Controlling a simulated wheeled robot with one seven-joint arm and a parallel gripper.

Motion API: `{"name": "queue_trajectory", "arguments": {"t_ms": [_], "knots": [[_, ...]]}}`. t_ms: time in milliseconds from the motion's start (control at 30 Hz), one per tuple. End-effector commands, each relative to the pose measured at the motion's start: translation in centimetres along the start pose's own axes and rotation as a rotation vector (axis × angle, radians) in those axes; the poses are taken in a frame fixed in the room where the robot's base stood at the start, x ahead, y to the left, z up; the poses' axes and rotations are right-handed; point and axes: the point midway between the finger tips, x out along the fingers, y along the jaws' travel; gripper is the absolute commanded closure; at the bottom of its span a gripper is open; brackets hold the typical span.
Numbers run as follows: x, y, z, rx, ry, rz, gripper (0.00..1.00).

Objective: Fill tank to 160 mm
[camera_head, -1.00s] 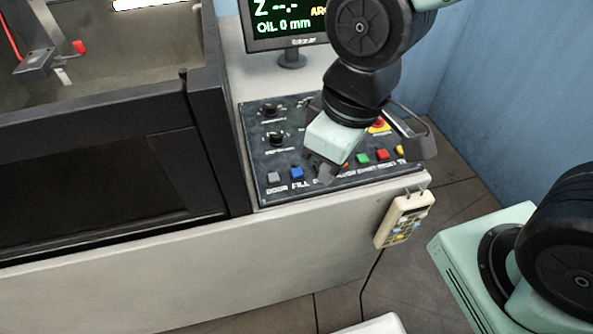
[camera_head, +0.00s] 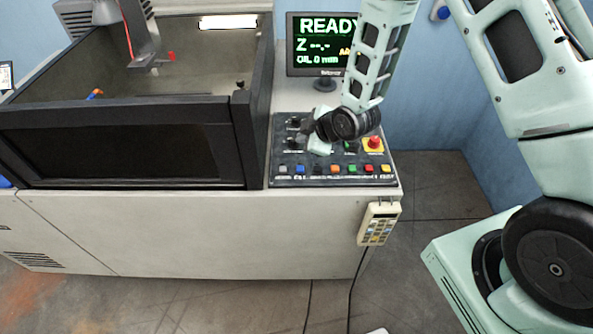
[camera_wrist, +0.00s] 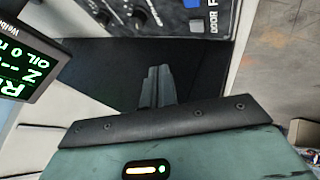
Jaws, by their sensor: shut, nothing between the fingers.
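The tank (camera_head: 120,112) is an open-topped dark-walled box on the machine at the left. The control panel (camera_head: 280,150) is right of it, with a blue button (camera_head: 300,169) marked FILL in its front row. The monitor (camera_head: 322,48) behind reads READY, Z --.- and what looks like OIL 0 mm. My gripper (camera_head: 307,132) is over the panel's left part near the knobs, apart from the front buttons, and partly hidden by my wrist. In the wrist view the fingers (camera_wrist: 157,86) are shut and empty, in front of a black surface, with the panel (camera_wrist: 190,15) beyond.
Grey, orange, green, red and yellow buttons share the front row. A red emergency stop (camera_head: 374,143) sits at the panel's right. A hand pendant (camera_head: 378,224) hangs on the cabinet's front corner. A blue wall (camera_head: 425,100) stands at the right. Floor in front is open.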

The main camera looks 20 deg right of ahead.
Motion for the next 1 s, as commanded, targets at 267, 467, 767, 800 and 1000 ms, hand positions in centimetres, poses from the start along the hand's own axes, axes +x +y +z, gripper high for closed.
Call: {"name": "queue_trajectory", "arguments": {"t_ms": [267,467,767,800,1000], "knots": [[0.3,0.4,0.4,-0.018,0.01,0.017,1.0],[0.3,0.3,0.4,-0.016,0.01,0.017,1.0],[1.5,-0.5,1.3,-0.016,0.009,0.016,1.0],[1.8,-0.8,1.6,-0.016,0.009,0.016,1.0],[3.8,-2.1,3.0,-0.015,0.008,0.016,1.0]]}}
